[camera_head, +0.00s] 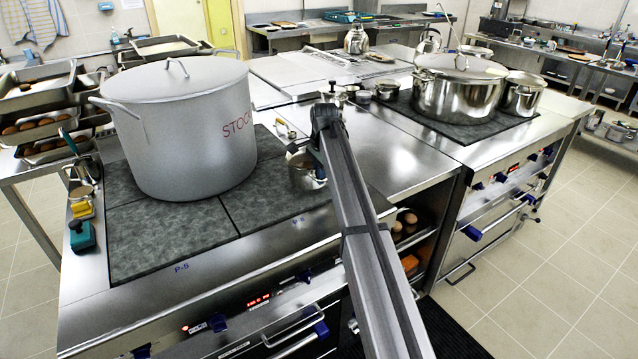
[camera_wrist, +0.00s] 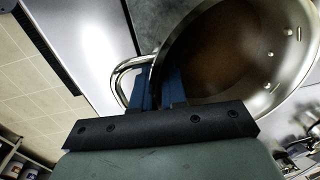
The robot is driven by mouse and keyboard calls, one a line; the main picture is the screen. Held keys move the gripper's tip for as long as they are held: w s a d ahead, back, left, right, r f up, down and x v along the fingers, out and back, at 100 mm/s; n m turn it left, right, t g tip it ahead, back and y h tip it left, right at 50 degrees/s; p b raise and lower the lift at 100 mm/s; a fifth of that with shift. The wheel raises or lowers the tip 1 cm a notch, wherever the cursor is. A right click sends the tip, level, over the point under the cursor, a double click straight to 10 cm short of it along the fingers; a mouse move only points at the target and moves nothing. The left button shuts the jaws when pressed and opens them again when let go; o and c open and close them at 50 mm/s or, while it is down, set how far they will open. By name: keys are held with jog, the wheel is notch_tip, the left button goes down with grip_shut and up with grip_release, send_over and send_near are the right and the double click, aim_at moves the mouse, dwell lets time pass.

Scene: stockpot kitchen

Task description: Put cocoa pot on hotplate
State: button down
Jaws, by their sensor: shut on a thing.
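The cocoa pot (camera_head: 304,172) is a small steel pot, partly hidden behind my arm in the head view. In the wrist view the cocoa pot (camera_wrist: 222,50) shows brown contents and a shiny rim. In the head view my gripper (camera_head: 313,152) is beside the pot. The dark hotplate (camera_head: 165,240) lies on the left. The pot is by the hotplate's right edge; I cannot tell whether it touches the surface.
A large grey stockpot (camera_head: 185,135) stands on the hotplate, left of the cocoa pot. A bare steel counter (camera_head: 400,150) lies to the right. Lidded steel pots (camera_head: 458,92) stand on another dark plate at the back right. Trays (camera_head: 40,110) are stacked at the left.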

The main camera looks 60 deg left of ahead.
jog(key=shift+f, duration=1.5)
jog(key=shift+f, duration=0.1)
jog(key=c, duration=1.2)
grip_release()
jog(key=shift+o, duration=0.2)
notch_tip(320, 180, up, 12)
jog(key=d, duration=0.1)
jog(key=shift+d, duration=0.2)
jog(key=shift+o, duration=0.2)
